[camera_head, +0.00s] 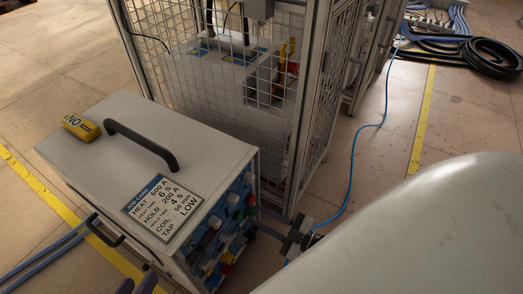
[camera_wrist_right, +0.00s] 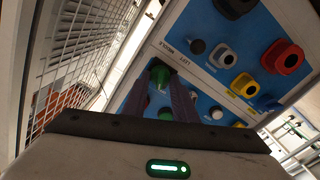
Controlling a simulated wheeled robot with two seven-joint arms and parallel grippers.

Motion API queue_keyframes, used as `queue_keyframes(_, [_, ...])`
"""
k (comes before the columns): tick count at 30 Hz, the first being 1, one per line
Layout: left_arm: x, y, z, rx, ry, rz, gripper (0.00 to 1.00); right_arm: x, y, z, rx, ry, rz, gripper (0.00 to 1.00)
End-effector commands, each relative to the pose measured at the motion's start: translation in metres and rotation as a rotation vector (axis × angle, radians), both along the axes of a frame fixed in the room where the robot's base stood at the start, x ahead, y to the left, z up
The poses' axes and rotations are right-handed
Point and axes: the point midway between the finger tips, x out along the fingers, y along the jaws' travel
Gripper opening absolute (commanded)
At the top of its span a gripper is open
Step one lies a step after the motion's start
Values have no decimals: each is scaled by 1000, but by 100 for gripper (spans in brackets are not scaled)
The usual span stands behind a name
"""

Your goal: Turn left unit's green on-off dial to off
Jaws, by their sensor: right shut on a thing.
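The left unit is a white box with a blue control panel (camera_head: 226,222) on its right side. Another green part (camera_wrist_right: 165,113) shows lower between the fingers. The purple tips of my left gripper (camera_head: 137,285) show apart at the bottom edge, empty.
A job card (camera_head: 163,207), a black handle (camera_head: 142,145) and a yellow marked block (camera_head: 81,127) are on the box top. A mesh cage (camera_head: 225,90) stands behind. Black, red and yellow sockets (camera_wrist_right: 281,57) sit beside the gripped dial. A blue cable (camera_head: 367,126) crosses the floor.

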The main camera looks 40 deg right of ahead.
Motion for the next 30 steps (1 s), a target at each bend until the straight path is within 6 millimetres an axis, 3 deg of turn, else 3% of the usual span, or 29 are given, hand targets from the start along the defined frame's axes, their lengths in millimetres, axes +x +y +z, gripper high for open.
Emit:
queue_keyframes(13, [0,0,0,0,1,0,31,-1,1,-1,-259,-107,0,3])
queue_keyframes(30, [0,0,-1,1,1,0,31,-1,1,-1,-319,-132,1,3])
